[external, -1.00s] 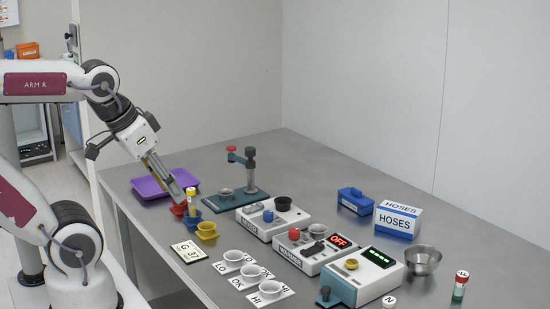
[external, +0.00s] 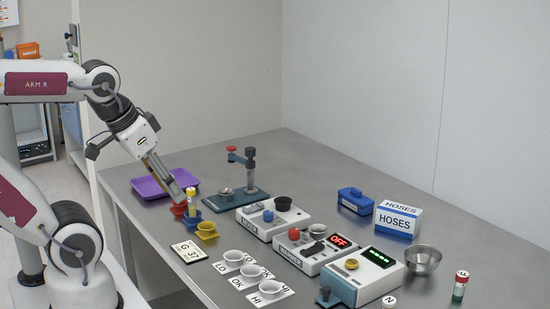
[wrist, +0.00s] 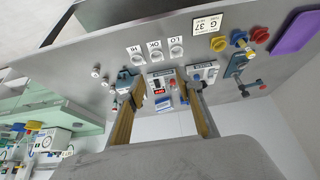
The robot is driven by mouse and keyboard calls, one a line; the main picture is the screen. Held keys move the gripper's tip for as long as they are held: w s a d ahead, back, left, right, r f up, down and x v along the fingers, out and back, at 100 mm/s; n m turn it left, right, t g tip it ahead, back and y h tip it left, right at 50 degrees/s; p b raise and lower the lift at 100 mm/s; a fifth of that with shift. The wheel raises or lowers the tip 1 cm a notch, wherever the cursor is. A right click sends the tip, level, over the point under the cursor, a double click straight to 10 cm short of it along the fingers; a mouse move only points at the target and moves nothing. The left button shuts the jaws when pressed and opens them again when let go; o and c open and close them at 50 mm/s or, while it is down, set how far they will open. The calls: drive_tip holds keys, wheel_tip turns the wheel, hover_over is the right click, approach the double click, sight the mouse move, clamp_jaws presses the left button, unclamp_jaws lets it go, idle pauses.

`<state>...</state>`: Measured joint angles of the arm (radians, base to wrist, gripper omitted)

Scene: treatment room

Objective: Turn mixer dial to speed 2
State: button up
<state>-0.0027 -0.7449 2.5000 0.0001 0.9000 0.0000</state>
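A white box, likely the same one, also shows in the wrist view (wrist: 204,68), beyond the fingers. My gripper (external: 179,199) points down at the table's left side, by the small coloured cups, well to the left of the dial. In the wrist view my gripper (wrist: 165,105) has its two fingers apart with nothing between them.
A red-knobbed box (external: 300,258) reading OFF and a yellow-knobbed box (external: 365,280) with a green display stand to the right. A teal stand (external: 248,195) is behind the mixer. A yellow cup (external: 207,231) and white cups (external: 240,282) are in front. A purple tray (external: 152,188) is at the left.

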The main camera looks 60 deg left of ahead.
drive_tip(key=f, duration=0.2)
drive_tip(key=n+g+y, duration=0.2)
drive_tip(key=n+y, duration=0.1)
drive_tip(key=n, duration=0.6)
approach(268, 212)
drive_tip(key=shift+w+d+f, duration=0.15)
drive_tip(key=shift+w+f, duration=0.1)
drive_tip(key=shift+f, duration=0.05)
drive_tip(key=shift+f, duration=0.15)
drive_tip(key=shift+x, duration=3.8)
drive_tip(key=shift+s, duration=0.15)
